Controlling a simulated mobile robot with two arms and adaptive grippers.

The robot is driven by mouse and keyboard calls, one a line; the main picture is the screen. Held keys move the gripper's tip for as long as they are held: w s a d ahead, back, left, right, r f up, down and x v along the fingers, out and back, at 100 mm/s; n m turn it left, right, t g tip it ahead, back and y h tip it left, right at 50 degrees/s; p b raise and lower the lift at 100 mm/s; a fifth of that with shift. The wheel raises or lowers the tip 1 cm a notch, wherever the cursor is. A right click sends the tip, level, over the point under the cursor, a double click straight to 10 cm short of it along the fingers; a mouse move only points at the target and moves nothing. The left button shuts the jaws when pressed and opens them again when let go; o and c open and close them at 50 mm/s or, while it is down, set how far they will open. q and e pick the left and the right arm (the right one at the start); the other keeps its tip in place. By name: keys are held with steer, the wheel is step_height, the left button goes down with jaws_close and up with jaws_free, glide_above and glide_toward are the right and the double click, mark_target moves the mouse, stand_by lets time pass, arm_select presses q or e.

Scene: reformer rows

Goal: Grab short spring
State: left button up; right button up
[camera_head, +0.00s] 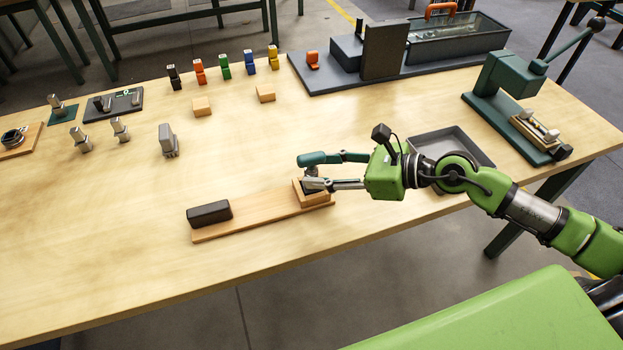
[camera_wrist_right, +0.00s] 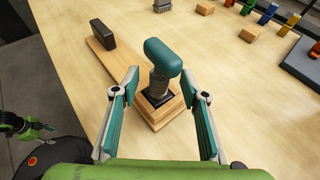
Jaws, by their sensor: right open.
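My right gripper (camera_wrist_right: 160,98) is open, with one finger on each side of a teal-topped tool (camera_wrist_right: 164,58). The tool has a grey ribbed neck (camera_wrist_right: 158,86) that looks like a coil; I cannot tell whether it is the short spring. It stands upright in a dark recess of a wooden block (camera_wrist_right: 165,118). A gap shows between each finger and the neck. In the head view the right gripper (camera_head: 308,172) is at the block (camera_head: 318,198), and its fingers partly hide the tool. No other short spring can be made out.
The block sits on the right end of a wooden board (camera_head: 260,214) with a black block (camera_head: 209,213) at its left end. A grey tray (camera_head: 452,140) and a green lever press (camera_head: 505,95) stand to the right.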

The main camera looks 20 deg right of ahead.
steer(key=shift+x, duration=1.45)
jaws_close()
steer(key=shift+r, duration=0.2)
